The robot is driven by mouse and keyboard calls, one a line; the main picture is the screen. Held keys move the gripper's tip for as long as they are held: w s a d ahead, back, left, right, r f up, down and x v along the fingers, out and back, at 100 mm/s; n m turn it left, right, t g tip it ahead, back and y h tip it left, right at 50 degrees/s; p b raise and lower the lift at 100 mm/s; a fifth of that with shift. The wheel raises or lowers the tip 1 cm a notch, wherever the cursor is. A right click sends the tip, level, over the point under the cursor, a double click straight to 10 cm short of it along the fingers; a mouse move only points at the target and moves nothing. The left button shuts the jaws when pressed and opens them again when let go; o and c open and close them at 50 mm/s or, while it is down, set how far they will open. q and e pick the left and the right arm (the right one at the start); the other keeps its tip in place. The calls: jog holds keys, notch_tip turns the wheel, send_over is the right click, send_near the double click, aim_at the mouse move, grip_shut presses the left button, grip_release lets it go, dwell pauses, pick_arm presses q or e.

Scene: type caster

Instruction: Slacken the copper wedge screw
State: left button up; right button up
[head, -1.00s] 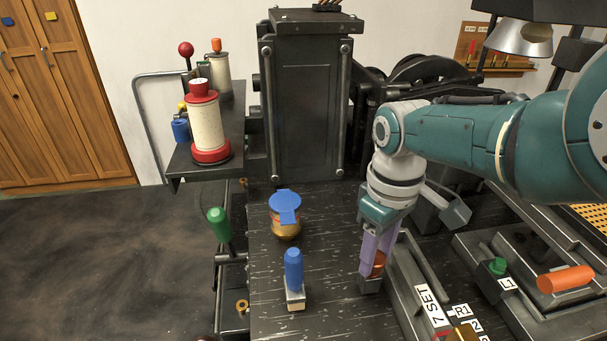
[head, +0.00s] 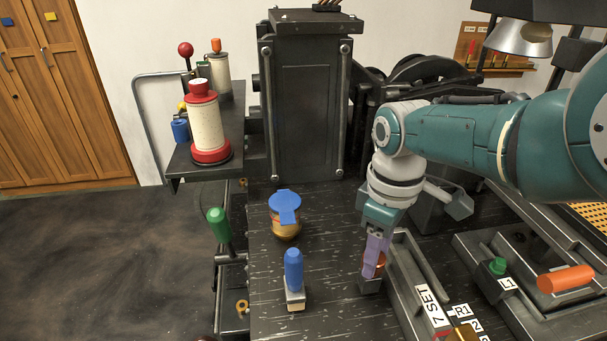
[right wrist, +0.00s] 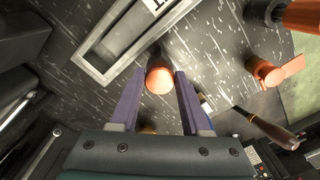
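The copper wedge screw (head: 379,268) is a copper-orange knob on a dark block, right of centre on the dark bed in the head view. My right gripper (head: 372,260) points down with its purple fingers around it. In the right wrist view the screw's round head (right wrist: 160,80) lies between the two fingertips of my right gripper (right wrist: 160,73), one on each side. The finger edges are very near the head; I cannot tell whether they press on it. In the head view a finger partly hides the screw. My left gripper is in neither view.
A blue-handled tool (head: 293,270) and a blue-lidded jar (head: 285,215) stand on the bed left of the gripper. A long frame with letter blocks (head: 430,305) lies close to the right. A green handle (head: 219,225) sticks up at the bed's left edge.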

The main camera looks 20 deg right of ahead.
jog(key=o, duration=0.5)
jog(key=shift+c, duration=0.2)
notch_tip(320, 180, up, 8)
jog(key=p, duration=0.6)
jog(key=shift+r+p, duration=0.15)
jog(key=shift+p, duration=0.2)
jog(key=shift+r, duration=0.75)
jog(key=shift+s, duration=0.1)
